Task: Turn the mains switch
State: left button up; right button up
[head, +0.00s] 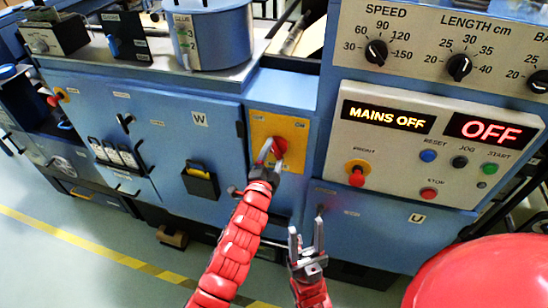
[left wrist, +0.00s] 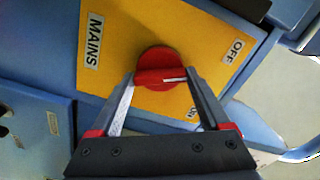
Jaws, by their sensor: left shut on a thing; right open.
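The mains switch is a red rotary knob (left wrist: 158,68) on a yellow plate (left wrist: 120,45) marked MAINS, OFF and ON. In the head view the red knob (head: 279,147) sits on the yellow plate (head: 292,123) at the machine's centre. My left gripper (head: 268,152) is shut on the knob; in the left wrist view its fingers (left wrist: 163,85) stand at both sides of it. The knob's white line points to the right there, between OFF and ON. My right gripper (head: 305,236) is open and empty, below and right of the plate. The display (head: 387,117) reads MAINS OFF.
A control panel (head: 440,100) at the right carries dials, buttons and a second display (head: 490,130) reading OFF. A blue glue pot (head: 210,35) stands on the machine top. The floor (head: 60,265) in front is clear, with a yellow stripe.

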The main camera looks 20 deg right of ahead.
pick_arm(q)
jog(key=shift+f+n+b, duration=0.15)
jog(key=shift+n+b, duration=0.9)
jog(key=shift+n, duration=0.85)
jog(key=o, duration=1.2)
jog(key=shift+b+v, duration=1.35)
jog(key=shift+v, duration=7.4)
